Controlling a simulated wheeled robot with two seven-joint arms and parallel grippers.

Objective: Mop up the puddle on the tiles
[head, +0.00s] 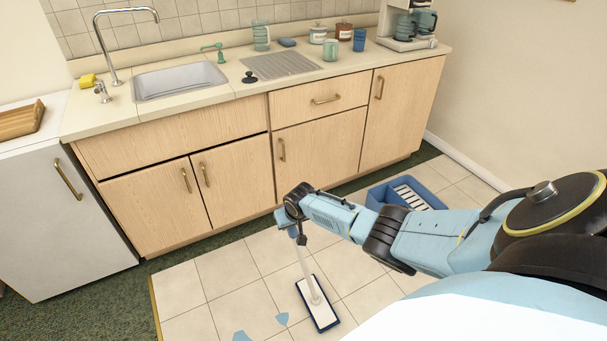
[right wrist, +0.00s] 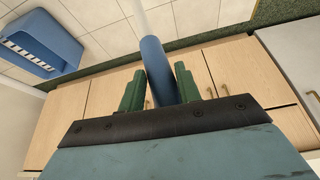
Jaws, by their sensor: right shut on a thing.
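The mop shows in the head view as a white pole (head: 306,265) with a flat white, dark-edged head (head: 318,304) resting on the tiles. My right gripper (head: 286,219) is at the top of the pole. In the right wrist view, its green fingers are shut on the mop's blue handle (right wrist: 156,68). The puddle shows as two blue patches on the tiles, one (head: 282,319) just left of the mop head and one (head: 241,336) at the bottom edge of the picture. The mop head is apart from both visible patches. My left gripper is not in view.
A blue bucket (head: 377,196) with a white slatted insert stands on the tiles near the cabinets (head: 235,180), partly behind my right arm; it also shows in the right wrist view (right wrist: 62,48). Green carpet (head: 75,290) borders the tiles.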

